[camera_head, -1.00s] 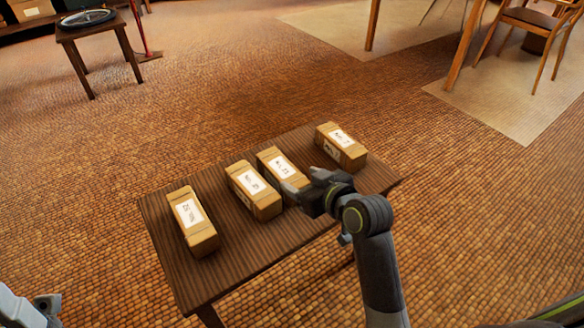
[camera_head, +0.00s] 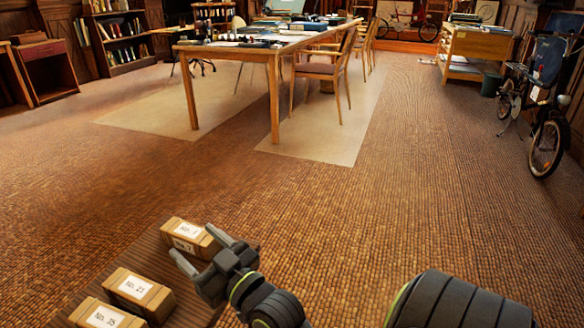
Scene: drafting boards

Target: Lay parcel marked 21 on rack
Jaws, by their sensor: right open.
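The parcel marked 21 (camera_head: 138,295) is a tan box with a white label that appears to read No. 21. It lies on the dark wooden table (camera_head: 150,248) at the lower left. My right gripper (camera_head: 200,248) is open, with its fingers apart. It shows to the right of parcel 21, its fingertips in front of the farther parcel (camera_head: 190,228), which appears marked 7. I cannot tell whether they touch that parcel. My left gripper is out of view. A wooden shelved unit (camera_head: 477,45) stands at the far right; I cannot tell whether it is the rack.
Another parcel (camera_head: 85,308) lies at the bottom edge, partly cut off. A big work table (camera_head: 275,100) with chairs stands farther back. A bookcase (camera_head: 122,42) is at back left, a bicycle (camera_head: 545,148) at right. The brown floor between is open.

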